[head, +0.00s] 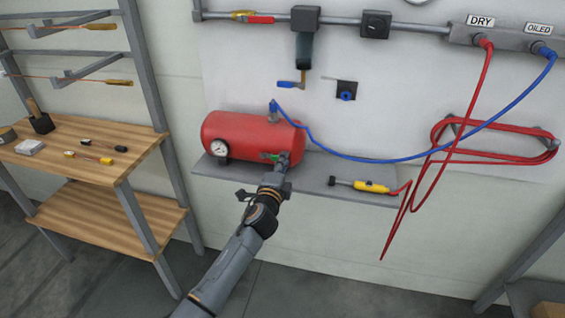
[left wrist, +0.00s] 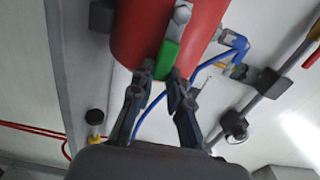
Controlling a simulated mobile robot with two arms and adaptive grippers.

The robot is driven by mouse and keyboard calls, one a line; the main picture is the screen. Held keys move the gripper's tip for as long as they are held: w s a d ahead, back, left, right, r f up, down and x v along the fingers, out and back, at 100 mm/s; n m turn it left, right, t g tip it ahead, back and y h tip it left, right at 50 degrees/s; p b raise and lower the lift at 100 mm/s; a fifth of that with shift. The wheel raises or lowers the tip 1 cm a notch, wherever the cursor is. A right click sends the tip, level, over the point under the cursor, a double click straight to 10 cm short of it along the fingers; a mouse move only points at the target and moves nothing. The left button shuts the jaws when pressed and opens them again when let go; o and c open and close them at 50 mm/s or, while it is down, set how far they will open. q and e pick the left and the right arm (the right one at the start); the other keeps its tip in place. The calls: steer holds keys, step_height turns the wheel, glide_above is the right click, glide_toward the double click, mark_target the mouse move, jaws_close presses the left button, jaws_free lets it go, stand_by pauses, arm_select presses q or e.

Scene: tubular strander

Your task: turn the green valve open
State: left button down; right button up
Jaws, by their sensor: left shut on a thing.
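The green valve (head: 266,156) is a small green handle on the front of the red air tank (head: 240,130), near its right end. In the left wrist view the green valve (left wrist: 168,58) lies between the two fingers, in front of the red tank (left wrist: 140,30). My left gripper (head: 281,161) reaches up to the valve from below in the head view, and the fingers hide part of it. In the left wrist view my left gripper (left wrist: 164,80) is shut on the green handle. My right gripper is not in view.
The tank rests on a grey wall shelf (head: 320,172) with a yellow tool (head: 371,187). A blue hose (head: 350,156) runs from the tank's top to the OILED outlet. Red hoses (head: 470,150) hang at right. A wooden workbench (head: 140,140) stands at left.

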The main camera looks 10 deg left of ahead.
arm_select(q)
steer(key=shift+f, duration=0.2)
stand_by(0.4)
steer(key=c, duration=1.3)
jaws_free()
steer(key=shift+o, duration=0.2)
steer(key=s, duration=1.2)
steer(key=shift+a, duration=0.2)
